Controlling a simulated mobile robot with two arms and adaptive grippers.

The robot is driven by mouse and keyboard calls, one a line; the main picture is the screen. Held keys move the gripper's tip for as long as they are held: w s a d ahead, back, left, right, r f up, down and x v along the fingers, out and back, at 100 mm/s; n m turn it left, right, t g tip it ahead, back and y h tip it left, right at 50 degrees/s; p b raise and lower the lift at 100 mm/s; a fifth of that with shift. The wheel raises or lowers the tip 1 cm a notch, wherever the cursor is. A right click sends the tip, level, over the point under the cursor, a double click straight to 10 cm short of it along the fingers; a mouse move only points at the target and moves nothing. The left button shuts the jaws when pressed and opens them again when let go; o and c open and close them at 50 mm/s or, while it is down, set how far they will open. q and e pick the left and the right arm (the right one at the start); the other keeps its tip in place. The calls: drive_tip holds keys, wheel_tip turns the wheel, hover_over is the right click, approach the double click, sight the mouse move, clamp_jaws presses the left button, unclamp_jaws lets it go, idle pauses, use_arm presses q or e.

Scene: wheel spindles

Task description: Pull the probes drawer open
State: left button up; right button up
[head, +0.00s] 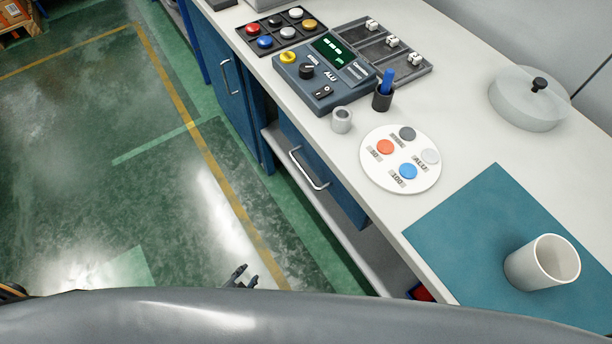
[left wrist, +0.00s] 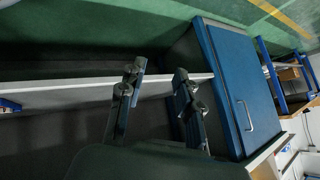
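A blue drawer front (head: 345,199) with a silver bar handle (head: 308,168) sits under the white bench top in the head view. It looks shut, and I cannot read a label on it. My left gripper (head: 239,276) shows at the bottom of the head view, left of the drawer and apart from it, partly hidden by my grey arm. In the left wrist view its two fingers (left wrist: 156,83) are spread with nothing between them. A blue front with a bar handle (left wrist: 244,115) shows to their right there; I cannot tell whether it is this drawer. My right gripper is not in view.
A blue cabinet door (head: 228,80) stands beyond the drawer. On the bench (head: 460,130) are a control box (head: 322,75), a round plate with coloured discs (head: 400,160), a teal mat (head: 470,225) and a white cup (head: 540,262). The green floor before the bench is clear.

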use_arm(q)
drive_tip(key=w+d+r+m+t+h+b, duration=0.3)
drive_tip(key=w+d+r+m+t+b, duration=0.15)
drive_tip(key=w+r+m, duration=0.4)
drive_tip(key=m+t+h+b, duration=0.3)
drive_tip(key=m+t+h, duration=0.1)
drive_tip(key=m+h, duration=0.15)
approach(303, 169)
drive_tip(key=x, duration=0.9)
drive_tip(key=shift+w+d+f+b, duration=0.2)
drive_tip(key=shift+w+d+b, duration=0.05)
drive_tip(key=shift+w+b, duration=0.1)
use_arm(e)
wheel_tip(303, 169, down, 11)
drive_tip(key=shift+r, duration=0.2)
use_arm(q)
clamp_jaws()
